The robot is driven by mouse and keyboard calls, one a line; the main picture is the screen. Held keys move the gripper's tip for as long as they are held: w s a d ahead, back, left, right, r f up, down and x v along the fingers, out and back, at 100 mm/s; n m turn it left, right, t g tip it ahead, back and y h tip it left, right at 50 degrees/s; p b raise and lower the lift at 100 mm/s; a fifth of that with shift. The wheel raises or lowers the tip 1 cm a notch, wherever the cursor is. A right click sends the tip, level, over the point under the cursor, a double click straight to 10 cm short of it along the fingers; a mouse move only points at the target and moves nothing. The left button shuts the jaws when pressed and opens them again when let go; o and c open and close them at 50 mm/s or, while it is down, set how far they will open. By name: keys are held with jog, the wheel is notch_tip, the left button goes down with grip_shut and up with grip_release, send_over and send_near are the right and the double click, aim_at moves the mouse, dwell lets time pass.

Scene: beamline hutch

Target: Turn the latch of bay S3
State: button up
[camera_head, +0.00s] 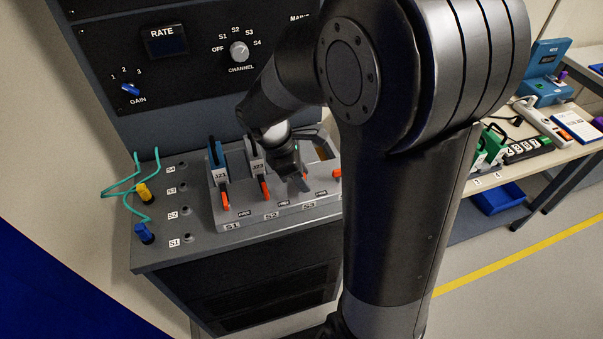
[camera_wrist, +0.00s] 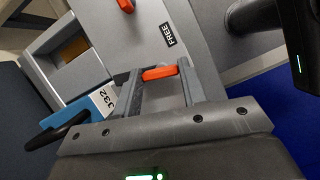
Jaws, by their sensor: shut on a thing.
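The latch of bay S3 is an orange bar (camera_wrist: 160,73) in the wrist view, lying across the gap between my two fingers. My gripper (camera_wrist: 160,84) is shut on it; the gripper also shows in the head view (camera_head: 301,183), reaching down at the S3 label (camera_head: 309,205). In the head view my gripper hides most of this latch. A blue module with a white label (camera_wrist: 104,98) sits beside the fingers in the wrist view; its text is hard to read. The grey bay block (camera_head: 285,212) carries the labels S1, S2 and S3.
Orange latches of S1 (camera_head: 225,199) and S2 (camera_head: 264,188) stand left of my gripper, below modules J21 (camera_head: 221,174) and J23 (camera_head: 258,167). Another orange latch (camera_head: 337,173) is close on the right, near an open compartment (camera_wrist: 75,62). Green cables (camera_head: 120,188) hang at the left.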

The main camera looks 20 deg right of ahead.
jog(key=shift+n+t, duration=0.4)
jog(key=shift+n, duration=0.7)
jog(key=o, duration=1)
jog(key=shift+r, duration=0.1)
jog(key=v, duration=1)
jog(key=shift+a+r, duration=0.25)
jog(key=shift+a, duration=0.05)
jog(key=shift+s, duration=0.15)
